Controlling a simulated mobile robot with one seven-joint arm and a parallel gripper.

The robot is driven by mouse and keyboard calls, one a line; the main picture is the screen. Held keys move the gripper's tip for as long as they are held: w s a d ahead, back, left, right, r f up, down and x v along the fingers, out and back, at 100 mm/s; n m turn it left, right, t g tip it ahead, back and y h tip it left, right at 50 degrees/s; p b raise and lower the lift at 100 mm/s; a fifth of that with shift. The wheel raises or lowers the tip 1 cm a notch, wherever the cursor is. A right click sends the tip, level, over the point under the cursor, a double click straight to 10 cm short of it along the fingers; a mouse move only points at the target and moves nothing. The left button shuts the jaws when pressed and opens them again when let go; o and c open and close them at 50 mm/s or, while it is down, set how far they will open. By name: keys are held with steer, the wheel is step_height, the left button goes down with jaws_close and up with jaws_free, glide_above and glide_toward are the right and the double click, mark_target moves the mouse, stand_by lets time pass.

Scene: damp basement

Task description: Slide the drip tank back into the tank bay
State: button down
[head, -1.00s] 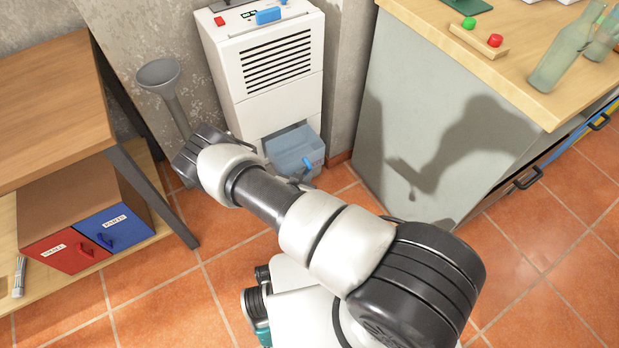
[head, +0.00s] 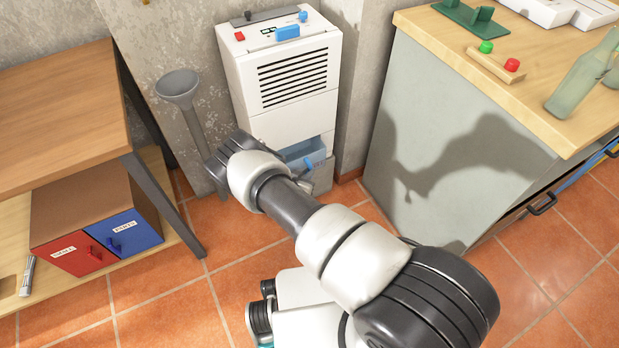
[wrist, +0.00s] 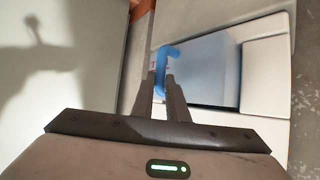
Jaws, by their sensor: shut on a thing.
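The drip tank (head: 304,157) is a translucent blue-grey box, partly inside the tank bay low in the white dehumidifier (head: 291,85). Its front sticks out, and its blue handle (head: 309,163) faces me. In the wrist view the handle (wrist: 162,62) stands between the fingertips of my gripper (wrist: 161,80), which is shut on it. The tank's smooth face (wrist: 205,68) shows behind the handle. A dark gap of the bay (wrist: 222,108) shows beside the tank. In the head view my arm hides the gripper's fingers.
A grey funnel-topped pipe (head: 182,95) stands left of the dehumidifier. A wooden bench (head: 60,100) with red and blue drawers below is at left. A grey cabinet (head: 430,150) with a wooden top stands close on the right.

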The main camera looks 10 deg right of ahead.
mark_target(294, 162)
steer(key=shift+w+a, duration=0.25)
steer(key=shift+w, duration=0.5)
steer(key=shift+w+a, duration=0.25)
steer(key=shift+w, duration=0.55)
steer(key=shift+w+a, duration=0.25)
steer(key=shift+w, duration=0.5)
steer(key=shift+w+a, duration=0.2)
steer(key=shift+w, duration=0.35)
steer(key=shift+w+a, duration=0.15)
steer(key=shift+w, duration=0.35)
steer(key=c, duration=1.7)
jaws_free()
steer(key=shift+o, duration=0.2)
steer(key=p+v, duration=0.5)
steer(key=v, duration=1.2)
steer(key=shift+s+a, duration=0.15)
